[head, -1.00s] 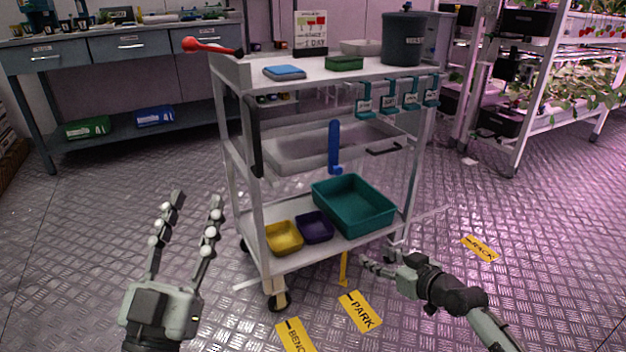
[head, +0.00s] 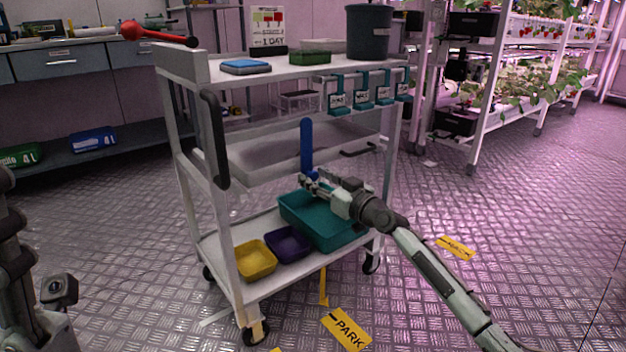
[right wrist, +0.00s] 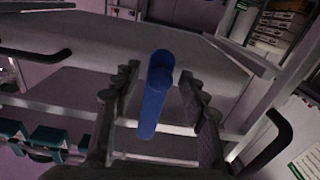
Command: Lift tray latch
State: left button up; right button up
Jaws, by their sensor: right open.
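The blue latch (head: 306,142) is an upright bar at the front of the grey tray (head: 262,157) on the cart's middle level. My right gripper (head: 307,181) is at the latch's lower end in the head view. In the right wrist view the gripper (right wrist: 160,112) is open, with the blue latch (right wrist: 154,105) between its two fingers; contact cannot be told. My left arm shows at the left edge of the head view, but its fingers are not visible.
The white cart (head: 196,165) carries a teal bin (head: 345,236), a yellow bin (head: 255,262) and a purple bin (head: 288,243) on its bottom shelf. A black handle (head: 214,140) stands at its left. Open floor lies to the right.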

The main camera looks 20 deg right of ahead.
jog(key=shift+w+a, duration=0.25)
jog(key=shift+w, duration=0.3)
jog(key=shift+c, duration=0.2)
grip_shut()
